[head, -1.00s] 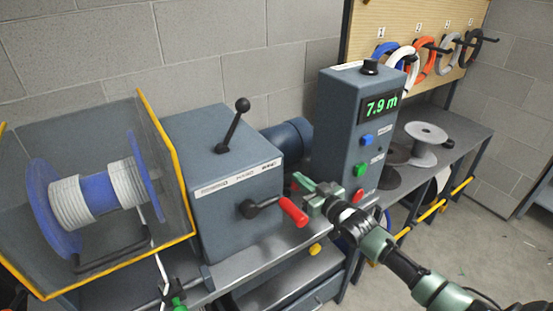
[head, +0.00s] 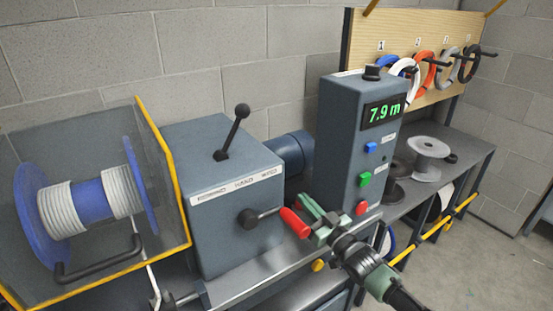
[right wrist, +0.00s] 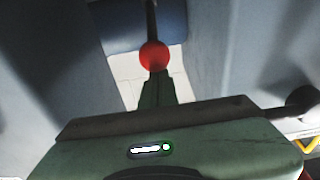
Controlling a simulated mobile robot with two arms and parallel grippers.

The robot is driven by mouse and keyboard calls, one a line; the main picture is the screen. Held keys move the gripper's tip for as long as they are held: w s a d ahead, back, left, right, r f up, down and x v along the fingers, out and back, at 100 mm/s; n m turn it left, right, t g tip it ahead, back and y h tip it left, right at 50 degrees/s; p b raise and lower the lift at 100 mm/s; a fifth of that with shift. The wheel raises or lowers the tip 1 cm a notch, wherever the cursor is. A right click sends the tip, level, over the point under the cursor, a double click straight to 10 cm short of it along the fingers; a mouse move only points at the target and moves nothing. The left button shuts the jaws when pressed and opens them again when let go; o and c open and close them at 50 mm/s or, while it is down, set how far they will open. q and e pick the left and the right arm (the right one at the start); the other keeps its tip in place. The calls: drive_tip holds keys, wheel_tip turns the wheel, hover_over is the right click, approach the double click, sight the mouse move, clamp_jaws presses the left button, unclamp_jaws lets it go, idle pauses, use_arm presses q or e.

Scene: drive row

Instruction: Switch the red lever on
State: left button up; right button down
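The red lever (head: 295,222) is a red grip on a dark rod at the front of the grey machine box (head: 235,222). It points to the right and slightly down. My right gripper (head: 306,217) is at the grip's right end, its green fingers apart and close to the grip. I cannot tell whether they touch it. In the right wrist view the red grip's rounded end (right wrist: 154,56) shows just beyond a green finger (right wrist: 155,90); the other finger is hidden. My left gripper is not in view.
A black-knobbed lever (head: 233,130) stands on top of the box. Right of it is a control post (head: 340,140) reading 7.9 m, with blue, green and red buttons. A cable reel (head: 90,200) sits behind a yellow-edged guard at left. A spool (head: 428,160) stands on the bench behind.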

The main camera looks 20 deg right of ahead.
drive_tip(key=shift+f, duration=0.35)
drive_tip(key=r+p, duration=0.1)
drive_tip(key=r, duration=0.1)
drive_tip(key=r+p, duration=0.2)
drive_tip(key=shift+w+r, duration=0.1)
drive_tip(key=shift+w, duration=0.3)
drive_tip(key=r+b+v, duration=0.1)
drive_tip(key=v, duration=0.8)
drive_tip(key=shift+s, duration=0.5)
drive_tip(key=shift+f, duration=0.1)
